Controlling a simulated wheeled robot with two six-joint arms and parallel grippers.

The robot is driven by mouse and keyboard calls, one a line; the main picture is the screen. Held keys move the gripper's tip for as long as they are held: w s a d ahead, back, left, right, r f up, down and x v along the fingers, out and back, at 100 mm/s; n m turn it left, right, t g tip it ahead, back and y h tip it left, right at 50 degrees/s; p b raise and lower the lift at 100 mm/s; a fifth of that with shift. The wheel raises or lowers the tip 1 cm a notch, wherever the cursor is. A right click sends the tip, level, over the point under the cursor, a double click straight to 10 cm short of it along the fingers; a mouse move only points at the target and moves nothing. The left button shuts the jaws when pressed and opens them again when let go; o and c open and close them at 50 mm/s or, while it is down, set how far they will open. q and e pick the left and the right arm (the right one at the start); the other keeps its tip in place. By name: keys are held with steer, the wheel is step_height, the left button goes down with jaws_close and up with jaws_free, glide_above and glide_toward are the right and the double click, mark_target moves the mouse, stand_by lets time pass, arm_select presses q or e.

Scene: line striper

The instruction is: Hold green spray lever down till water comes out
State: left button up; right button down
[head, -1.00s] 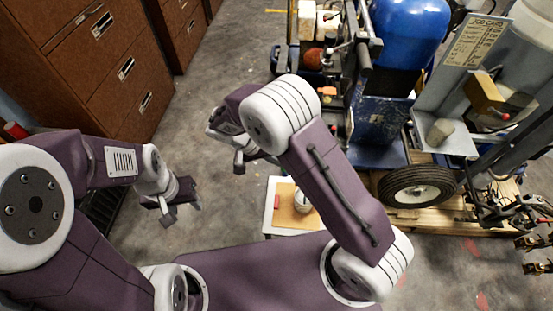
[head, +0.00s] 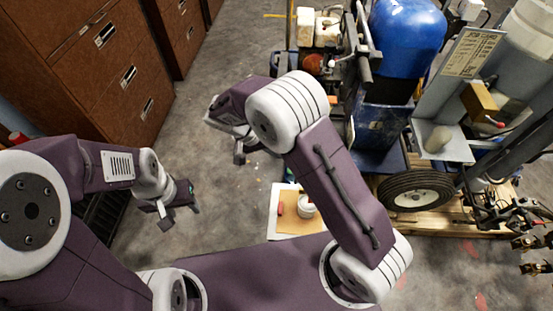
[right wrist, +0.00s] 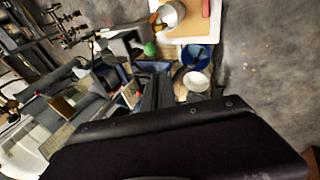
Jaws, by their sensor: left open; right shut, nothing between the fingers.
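A small round green knob (right wrist: 150,48) shows in the right wrist view, near the striper's parts; I cannot tell for sure that it is the spray lever. I cannot make out a green lever in the head view. My right gripper (right wrist: 158,92) is shut with nothing in it, its dark fingers below the green knob in the picture. In the head view the right wrist (head: 236,125) is raised left of the striper, apart from it. My left gripper (head: 181,211) is open and empty over the floor, far from the striper. No water shows.
The line striper has a blue tank (head: 405,38) and a black wheel (head: 416,191). A small white-edged table (head: 273,215) bears a white container (head: 306,207) and a red item. Brown drawer cabinets (head: 85,60) stand at left. Bare floor lies between.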

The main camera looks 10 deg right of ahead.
steer(key=d+r+v, duration=0.1)
steer(key=v, duration=0.7)
steer(key=shift+s+d, duration=0.3)
steer(key=shift+s, duration=0.1)
steer(key=shift+s+d, duration=0.1)
steer(key=shift+d, duration=0.05)
